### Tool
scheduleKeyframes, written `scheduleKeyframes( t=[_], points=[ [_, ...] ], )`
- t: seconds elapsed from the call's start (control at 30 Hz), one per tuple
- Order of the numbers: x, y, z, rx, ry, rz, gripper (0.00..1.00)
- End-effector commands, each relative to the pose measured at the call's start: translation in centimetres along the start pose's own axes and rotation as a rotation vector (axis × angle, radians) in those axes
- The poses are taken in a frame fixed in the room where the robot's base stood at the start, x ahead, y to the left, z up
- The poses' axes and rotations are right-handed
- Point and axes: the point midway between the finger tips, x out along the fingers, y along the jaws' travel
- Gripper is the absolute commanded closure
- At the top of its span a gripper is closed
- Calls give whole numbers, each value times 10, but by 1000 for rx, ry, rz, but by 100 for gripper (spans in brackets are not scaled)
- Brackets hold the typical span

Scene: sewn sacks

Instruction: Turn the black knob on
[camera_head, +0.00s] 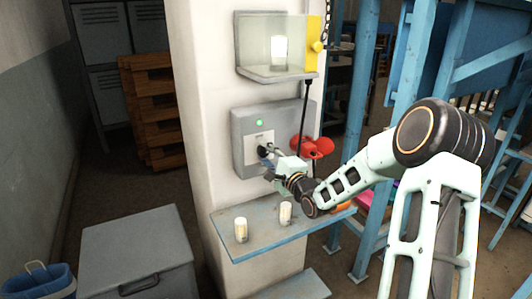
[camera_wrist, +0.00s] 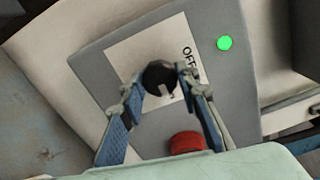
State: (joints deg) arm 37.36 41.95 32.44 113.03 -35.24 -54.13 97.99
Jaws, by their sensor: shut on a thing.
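The black knob (camera_wrist: 160,77) sits on a pale plate (camera_wrist: 130,50) marked "OFF" on a grey box (camera_head: 239,135). A small pale mark shows on the knob's face, toward the lower right in the wrist view. My gripper (camera_wrist: 157,80) has one blue-grey finger on each side of the knob, and its tips are shut on it. In the head view my gripper (camera_head: 268,152) reaches the box from the right and largely hides the knob. A green light (camera_head: 259,122) is lit on the box; it also shows in the wrist view (camera_wrist: 225,43).
A red button (camera_wrist: 187,142) sits close to the right finger. Red round parts (camera_head: 312,147) stand right of the box. A shelf (camera_head: 262,239) with two candle-like jars (camera_head: 241,230) lies below. A glass-fronted case (camera_head: 255,50) hangs above. Blue posts stand right.

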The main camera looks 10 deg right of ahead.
Motion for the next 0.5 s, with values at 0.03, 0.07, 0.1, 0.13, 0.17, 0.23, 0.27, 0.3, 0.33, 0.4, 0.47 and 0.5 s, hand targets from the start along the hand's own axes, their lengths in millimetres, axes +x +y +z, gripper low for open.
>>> scheduleKeyframes(
  t=[0.03,0.07,0.1,0.13,0.17,0.23,0.27,0.3,0.33,0.4,0.47,0.5],
  points=[
    [0,0,0,5,0,-1,95],
    [0,0,0,7,0,-1,95],
    [0,0,0,8,0,-1,95],
    [0,0,0,9,0,-1,95],
    [0,0,0,9,0,-1,95],
    [0,0,0,9,0,-1,95],
    [0,0,0,9,0,-1,95],
    [0,0,0,9,0,-1,95],
    [0,0,0,9,0,-1,95],
    [0,0,0,9,0,-1,95],
    [0,0,0,9,0,-1,66],
    [0,0,0,9,0,-1,62]
  ],
)
